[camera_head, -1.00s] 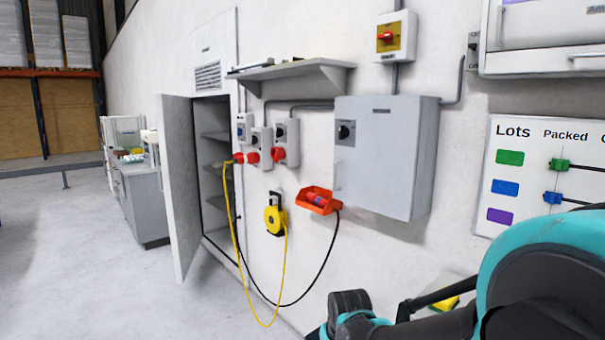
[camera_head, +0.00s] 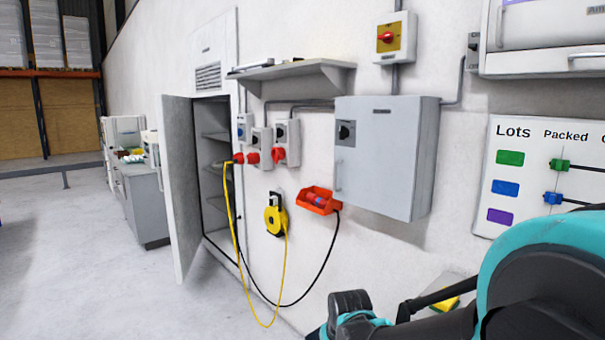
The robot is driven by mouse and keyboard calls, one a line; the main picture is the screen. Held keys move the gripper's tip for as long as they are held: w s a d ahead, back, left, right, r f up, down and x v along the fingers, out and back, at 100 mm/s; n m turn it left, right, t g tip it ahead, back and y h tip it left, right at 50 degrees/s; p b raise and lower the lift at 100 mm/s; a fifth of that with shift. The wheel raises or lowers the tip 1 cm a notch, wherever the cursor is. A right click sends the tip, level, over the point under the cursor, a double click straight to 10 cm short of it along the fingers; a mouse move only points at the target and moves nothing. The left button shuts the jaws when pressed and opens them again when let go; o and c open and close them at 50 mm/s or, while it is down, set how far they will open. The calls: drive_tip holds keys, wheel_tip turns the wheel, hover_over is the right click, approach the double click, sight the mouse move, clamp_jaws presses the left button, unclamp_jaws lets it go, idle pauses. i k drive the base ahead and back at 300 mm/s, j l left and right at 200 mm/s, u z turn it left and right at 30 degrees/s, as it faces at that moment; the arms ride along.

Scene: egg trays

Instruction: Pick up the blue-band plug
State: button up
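An orange-red wall bin (camera_head: 318,208) is fixed to the white wall below the grey box. In it lies a red plug with a blue band (camera_head: 315,200), on the end of a black cable (camera_head: 322,262) that hangs down in a loop. My arm crosses the lower right of the picture. The gripper's fingers do not show clearly, and I cannot make out its opening.
Red plugs (camera_head: 252,157) sit at the grey sockets, one with a yellow cable (camera_head: 235,240). A yellow reel (camera_head: 275,218) hangs left of the bin. The grey box (camera_head: 388,158) and shelf (camera_head: 291,70) jut out above. The cabinet door (camera_head: 181,190) stands open. Floor at left is clear.

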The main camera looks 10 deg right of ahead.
sight(315, 199)
drive_tip(key=i+j+z, duration=0.1)
drive_tip(key=z, duration=0.35)
drive_tip(key=j+z, duration=0.15)
drive_tip(key=z, duration=0.3)
drive_tip(key=i+j+z, duration=0.25)
drive_tip(key=j, duration=0.45)
drive_tip(key=j+z, duration=0.2)
drive_tip(key=j, duration=0.45)
drive_tip(key=i+j+z, duration=0.25)
drive_tip(key=j, duration=0.5)
drive_tip(key=k, duration=0.1)
